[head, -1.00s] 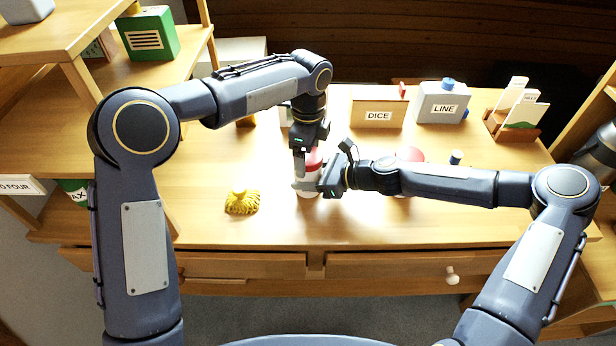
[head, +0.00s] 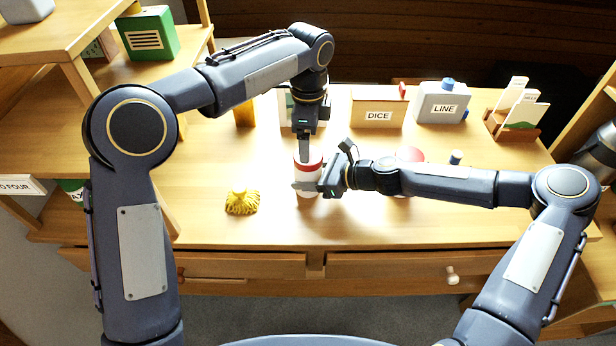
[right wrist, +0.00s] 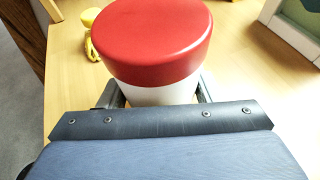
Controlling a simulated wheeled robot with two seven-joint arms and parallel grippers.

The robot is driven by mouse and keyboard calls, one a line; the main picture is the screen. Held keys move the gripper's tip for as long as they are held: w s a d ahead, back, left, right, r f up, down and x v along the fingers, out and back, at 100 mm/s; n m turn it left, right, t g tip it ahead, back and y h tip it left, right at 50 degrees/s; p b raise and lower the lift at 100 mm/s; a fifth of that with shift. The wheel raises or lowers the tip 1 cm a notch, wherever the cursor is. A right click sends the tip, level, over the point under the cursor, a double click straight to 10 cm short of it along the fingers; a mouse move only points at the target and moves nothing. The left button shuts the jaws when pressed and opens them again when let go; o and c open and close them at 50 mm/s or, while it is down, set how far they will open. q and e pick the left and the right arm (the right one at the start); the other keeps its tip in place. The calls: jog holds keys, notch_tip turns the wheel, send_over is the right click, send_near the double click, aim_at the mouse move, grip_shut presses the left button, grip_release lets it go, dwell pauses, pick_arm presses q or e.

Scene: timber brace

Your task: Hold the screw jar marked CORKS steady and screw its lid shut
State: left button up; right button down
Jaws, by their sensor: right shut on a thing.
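A white jar (head: 308,188) with a red lid (head: 315,165) stands on the desk in front of me. No CORKS label shows on its visible side. In the right wrist view the lid (right wrist: 152,42) sits level on top of the white body (right wrist: 160,94). My right gripper (head: 308,186) is shut on the jar's body from the right, below the lid. My left gripper (head: 304,158) points down from above, close to the lid in the head view. Its fingers are edge-on, so their opening is unclear. No left finger shows on the lid in the right wrist view.
A yellow tasselled thing (head: 242,202) lies left of the jar. Another red-topped thing (head: 410,154) is partly hidden behind my right forearm. A DICE box (head: 378,104), a LINE box (head: 442,103) and a card holder (head: 515,125) stand behind. The front desk strip is clear.

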pick_arm(q)
jog(key=n, duration=0.2)
jog(key=r+n, duration=0.1)
jog(key=n, duration=0.4)
jog(key=shift+r, duration=0.3)
jog(key=n, duration=0.4)
jog(key=shift+r, duration=0.4)
jog(key=n, duration=0.4)
jog(key=shift+r, duration=0.4)
jog(key=shift+f, duration=4.05)
jog(key=c, duration=1)
jog(key=o, duration=1.2)
jog(key=shift+c, duration=0.2)
